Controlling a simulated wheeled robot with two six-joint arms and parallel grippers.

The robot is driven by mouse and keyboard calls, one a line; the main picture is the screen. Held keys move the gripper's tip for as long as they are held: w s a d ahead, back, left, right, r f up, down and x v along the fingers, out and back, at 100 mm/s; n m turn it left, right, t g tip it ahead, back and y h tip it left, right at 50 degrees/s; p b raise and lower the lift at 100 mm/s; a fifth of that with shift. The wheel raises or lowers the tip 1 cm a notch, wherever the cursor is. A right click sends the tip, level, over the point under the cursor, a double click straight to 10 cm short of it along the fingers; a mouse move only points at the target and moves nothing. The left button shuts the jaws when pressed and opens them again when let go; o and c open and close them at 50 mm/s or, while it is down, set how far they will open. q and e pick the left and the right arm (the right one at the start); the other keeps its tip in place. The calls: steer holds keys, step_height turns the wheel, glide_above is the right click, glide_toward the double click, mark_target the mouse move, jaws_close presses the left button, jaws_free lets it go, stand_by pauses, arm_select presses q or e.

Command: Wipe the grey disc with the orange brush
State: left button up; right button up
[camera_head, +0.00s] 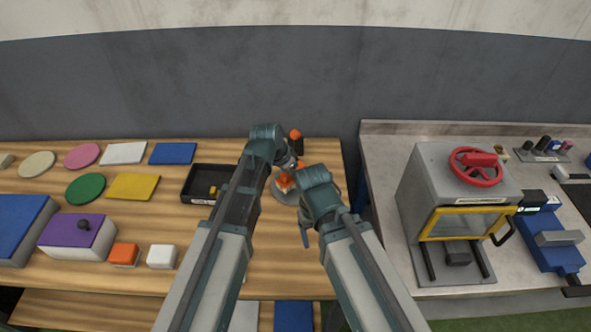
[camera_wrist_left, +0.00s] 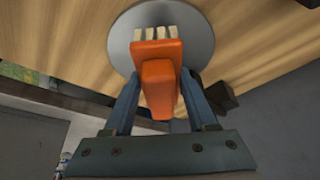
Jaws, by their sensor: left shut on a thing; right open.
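The orange brush (camera_wrist_left: 158,75) is between the two blue fingers of my left gripper (camera_wrist_left: 159,88), which is shut on it. Its pale bristles (camera_wrist_left: 155,33) lie over the grey disc (camera_wrist_left: 195,30) in the left wrist view; I cannot tell whether they touch. In the head view the disc (camera_head: 281,195) lies on the wooden table, partly hidden by my arms. The brush (camera_head: 284,182) shows there as a small orange patch over it, beside my left gripper (camera_head: 291,165). My right gripper (camera_head: 305,222) is open, just right of the disc.
A black post with an orange ball (camera_head: 295,134) stands behind the disc. A black tray (camera_head: 200,183) lies to the left, with several coloured discs, plates and boxes beyond. A grey machine with a red wheel (camera_head: 476,166) stands on the right-hand counter.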

arm_select(q)
steer(key=shift+s+a, duration=0.25)
steer(key=shift+s, duration=0.4)
step_height(320, 180, up, 8)
steer(key=p, duration=0.8)
steer(key=shift+w+d, duration=0.1)
arm_select(e)
step_height(320, 180, up, 8)
